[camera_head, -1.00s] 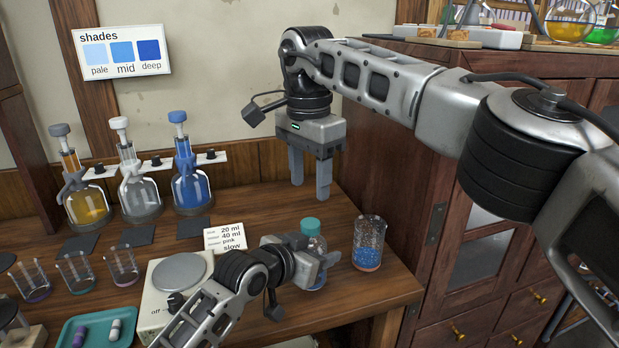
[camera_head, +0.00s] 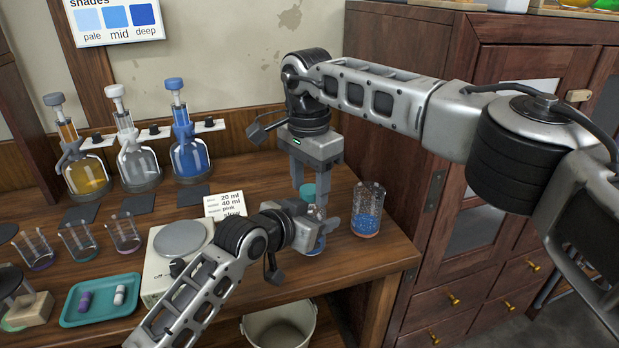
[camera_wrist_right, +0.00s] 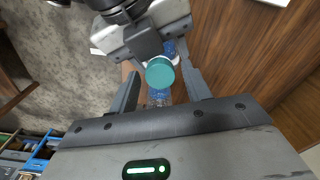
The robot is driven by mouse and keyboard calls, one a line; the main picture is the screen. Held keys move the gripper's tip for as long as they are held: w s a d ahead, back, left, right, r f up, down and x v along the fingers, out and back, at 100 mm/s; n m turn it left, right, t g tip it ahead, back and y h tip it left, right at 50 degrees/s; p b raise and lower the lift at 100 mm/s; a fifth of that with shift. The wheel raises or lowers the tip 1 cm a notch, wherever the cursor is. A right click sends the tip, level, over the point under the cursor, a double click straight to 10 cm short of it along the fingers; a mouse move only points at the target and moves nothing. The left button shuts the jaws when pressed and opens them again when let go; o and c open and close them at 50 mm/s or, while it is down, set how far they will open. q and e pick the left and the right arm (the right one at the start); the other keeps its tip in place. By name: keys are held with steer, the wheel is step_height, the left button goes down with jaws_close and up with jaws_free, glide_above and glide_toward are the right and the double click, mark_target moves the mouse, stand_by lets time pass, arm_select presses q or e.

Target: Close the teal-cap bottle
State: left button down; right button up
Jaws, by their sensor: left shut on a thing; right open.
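The bottle (camera_head: 318,248) stands near the right end of the wooden bench, with its teal cap (camera_head: 308,190) on top. I cannot tell how tightly the cap sits. My left gripper (camera_head: 322,233) is shut on the bottle's body and hides much of it. My right gripper (camera_head: 310,200) points down from above and is open, its fingers on either side of the cap. In the right wrist view the teal cap (camera_wrist_right: 160,72) shows between the two open fingers, with blue bottle parts below it.
A beaker with blue contents (camera_head: 367,212) stands just right of the bottle. A small card (camera_head: 224,205) and a hotplate (camera_head: 180,240) are to the left. Several flasks stand along the wall. A wooden cabinet (camera_head: 480,150) rises at the right, and a bucket (camera_head: 280,328) is below the bench.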

steer(key=c, duration=1)
steer(key=m, duration=0.3)
steer(key=o, duration=1.1)
steer(key=shift+r, duration=0.1)
arm_select(q)
steer(key=shift+r, duration=0.1)
arm_select(e)
steer(key=shift+s+r, duration=0.1)
steer(key=shift+r, duration=2.05)
steer(key=o, duration=0.5)
